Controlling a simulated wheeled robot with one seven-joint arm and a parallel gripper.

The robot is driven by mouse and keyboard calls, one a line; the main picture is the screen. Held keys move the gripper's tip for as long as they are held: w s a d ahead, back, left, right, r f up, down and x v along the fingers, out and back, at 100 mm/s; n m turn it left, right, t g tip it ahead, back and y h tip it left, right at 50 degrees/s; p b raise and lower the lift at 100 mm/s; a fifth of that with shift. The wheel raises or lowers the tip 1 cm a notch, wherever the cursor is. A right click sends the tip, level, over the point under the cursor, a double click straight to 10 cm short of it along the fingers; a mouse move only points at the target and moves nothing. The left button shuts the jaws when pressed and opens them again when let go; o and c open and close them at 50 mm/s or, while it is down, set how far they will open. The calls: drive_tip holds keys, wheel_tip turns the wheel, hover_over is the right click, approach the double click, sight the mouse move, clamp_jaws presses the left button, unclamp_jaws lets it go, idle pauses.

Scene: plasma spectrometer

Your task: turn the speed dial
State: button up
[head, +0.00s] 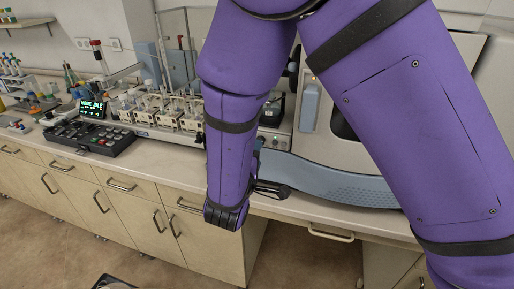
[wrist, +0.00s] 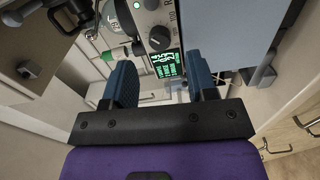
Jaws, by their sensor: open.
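In the wrist view a black dial (wrist: 158,38) with a pale pointer mark sits on a light grey panel, just above a small screen with green text (wrist: 167,64). A smaller dark knob (wrist: 151,4) is above it at the picture's top edge. I cannot read which dial is marked speed. My gripper (wrist: 160,68) is open and empty, with blue fingers to the left and right of the screen in the picture. The dial appears beyond the fingertips, not between them. In the head view my purple arm hides most of the gripper and part of the panel (head: 275,141).
A large white instrument with a blue-grey front ledge (head: 330,182) fills the right. Cabinets with handles lie below the counter.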

drive_tip(key=v, duration=0.6)
drive_tip(key=shift+s, duration=0.25)
drive_tip(key=shift+a, duration=0.1)
